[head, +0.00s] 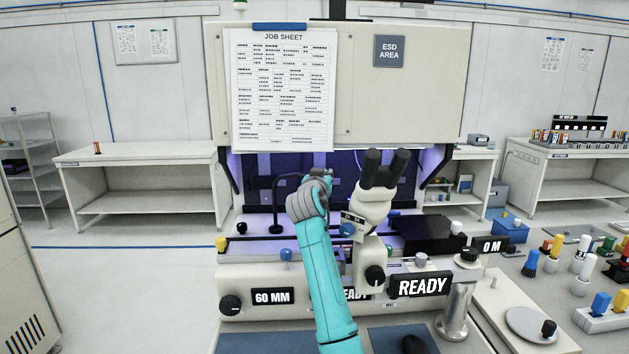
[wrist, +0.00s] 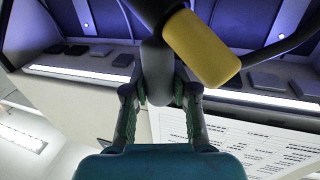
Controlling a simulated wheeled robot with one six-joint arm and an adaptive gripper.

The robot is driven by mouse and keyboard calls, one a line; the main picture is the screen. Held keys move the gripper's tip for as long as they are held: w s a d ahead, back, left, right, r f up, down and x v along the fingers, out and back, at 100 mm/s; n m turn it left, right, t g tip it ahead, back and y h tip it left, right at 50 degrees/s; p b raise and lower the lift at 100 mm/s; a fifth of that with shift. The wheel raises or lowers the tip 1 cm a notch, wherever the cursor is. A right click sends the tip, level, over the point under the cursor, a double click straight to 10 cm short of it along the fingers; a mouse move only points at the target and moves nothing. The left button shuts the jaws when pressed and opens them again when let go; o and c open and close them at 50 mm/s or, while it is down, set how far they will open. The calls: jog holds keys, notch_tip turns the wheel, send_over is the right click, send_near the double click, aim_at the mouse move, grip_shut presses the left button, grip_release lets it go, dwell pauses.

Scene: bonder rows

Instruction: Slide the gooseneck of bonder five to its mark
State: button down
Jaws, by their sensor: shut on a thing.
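Bonder five, as I take the machine ahead to be, has a cream body (head: 240,276). A thin dark gooseneck (head: 275,195) rises from its deck and curves over toward my gripper (head: 311,190). In the wrist view my gripper (wrist: 160,95) is shut on a grey piece (wrist: 157,65). It appears to be part of the gooseneck; the join is hidden. A yellow capsule-shaped end (wrist: 201,47) and a dark curved tube (wrist: 285,46) show just beyond the fingers. I cannot make out the mark in either view.
The microscope eyepieces (head: 384,168) stand close right of my gripper. A job sheet (head: 280,90) hangs above. A 60 MM display (head: 272,297) and a READY display (head: 422,284) are on the front. Coloured tools (head: 585,270) stand on the right.

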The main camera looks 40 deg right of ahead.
jog(key=shift+d, duration=0.25)
jog(key=c, duration=0.9)
grip_release()
jog(key=shift+c, duration=0.2)
jog(key=shift+a, duration=0.1)
jog(key=v, duration=1.2)
jog(key=shift+c, duration=0.2)
